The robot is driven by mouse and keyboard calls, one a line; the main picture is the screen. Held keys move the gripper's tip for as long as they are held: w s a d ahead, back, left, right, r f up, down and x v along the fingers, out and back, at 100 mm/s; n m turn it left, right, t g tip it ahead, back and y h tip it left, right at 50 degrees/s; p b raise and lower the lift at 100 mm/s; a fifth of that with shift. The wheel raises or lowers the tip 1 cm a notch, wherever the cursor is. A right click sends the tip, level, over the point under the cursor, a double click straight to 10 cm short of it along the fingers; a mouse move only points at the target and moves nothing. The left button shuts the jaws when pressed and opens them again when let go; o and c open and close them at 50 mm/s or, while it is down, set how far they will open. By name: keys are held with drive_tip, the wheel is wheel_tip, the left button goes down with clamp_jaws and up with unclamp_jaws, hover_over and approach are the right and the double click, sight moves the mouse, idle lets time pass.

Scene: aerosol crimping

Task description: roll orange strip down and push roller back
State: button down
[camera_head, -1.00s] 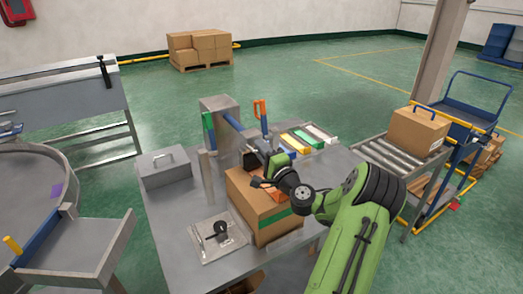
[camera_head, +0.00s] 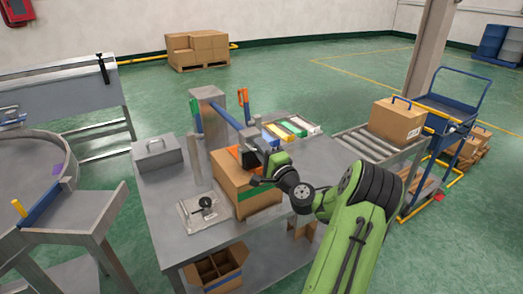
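An orange strip (camera_head: 234,152) shows at the top of a brown cardboard box (camera_head: 232,184), just left of my gripper. My gripper (camera_head: 255,158) is over the box top, beside the strip. Its fingers are small and partly hidden by my wrist, so I cannot tell whether they are open or touching the strip. A blue bar (camera_head: 229,116), possibly the roller, slopes from a grey post down toward my gripper. Its lower end is hidden behind the gripper. The box has a green band low on its front.
Blue, yellow, green and white strips (camera_head: 303,125) lie on the table (camera_head: 165,235) behind my gripper. A grey lidded case (camera_head: 157,156) stands left, and a plate with a black round part (camera_head: 206,206) lies in front. A roller conveyor (camera_head: 367,145) with a box stands right.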

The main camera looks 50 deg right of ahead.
drive_tip(key=c, duration=1.2)
unclamp_jaws()
drive_tip(key=shift+c, duration=0.2)
drive_tip(key=shift+s, duration=0.15)
drive_tip(key=b+v, duration=0.3)
drive_tip(key=v, duration=1.2)
drive_tip(key=shift+s, duration=0.3)
drive_tip(key=shift+a+f, duration=0.1)
drive_tip(key=shift+f, duration=0.05)
